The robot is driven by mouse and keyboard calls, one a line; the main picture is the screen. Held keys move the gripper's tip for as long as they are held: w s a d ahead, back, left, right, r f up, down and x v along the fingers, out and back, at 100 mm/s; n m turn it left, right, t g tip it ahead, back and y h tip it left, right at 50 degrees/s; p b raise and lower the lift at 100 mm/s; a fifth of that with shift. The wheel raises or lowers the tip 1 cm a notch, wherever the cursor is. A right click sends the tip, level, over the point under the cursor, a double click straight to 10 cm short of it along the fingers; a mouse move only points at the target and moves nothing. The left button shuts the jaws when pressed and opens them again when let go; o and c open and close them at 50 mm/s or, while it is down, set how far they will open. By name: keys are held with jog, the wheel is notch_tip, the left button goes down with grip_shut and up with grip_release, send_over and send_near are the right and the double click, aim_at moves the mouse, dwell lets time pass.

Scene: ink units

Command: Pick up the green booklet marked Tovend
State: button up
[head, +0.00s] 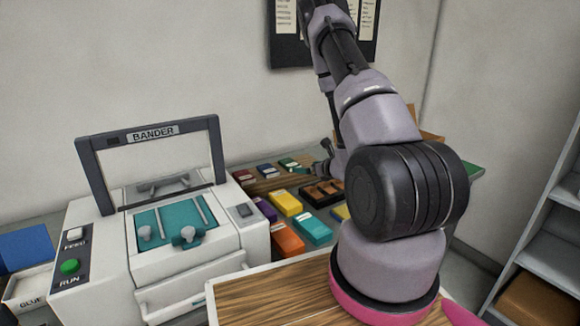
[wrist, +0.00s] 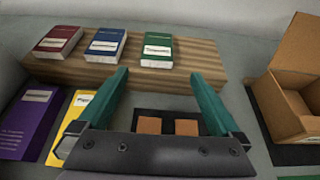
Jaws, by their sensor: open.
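A green booklet (wrist: 158,51) with a white label lies on a wooden board, at the right end of a row of three; its label is too small to read. It also shows in the head view (head: 289,164). My gripper (wrist: 160,76) has two teal fingers spread apart with nothing between them. In the wrist view the fingertips point toward the green booklet and stop short of it. In the head view my gripper (head: 322,168) is just right of the booklet, partly hidden by my arm. A second, teal-green booklet (head: 312,229) lies nearer the front in the head view.
A blue booklet (wrist: 105,45) and a dark red one (wrist: 58,41) share the wooden board (wrist: 205,62). Purple (wrist: 28,120) and yellow (wrist: 75,112) booklets lie in front. An open cardboard box (wrist: 290,90) stands at right. The bander machine (head: 165,230) stands left in the head view.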

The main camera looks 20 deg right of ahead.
aim_at(295, 166)
jog(key=x, duration=0.6)
jog(key=shift+w+a+f, duration=0.2)
jog(key=shift+w+a, duration=0.05)
jog(key=shift+a, duration=0.1)
jog(key=c, duration=1.4)
jog(key=shift+r, duration=0.1)
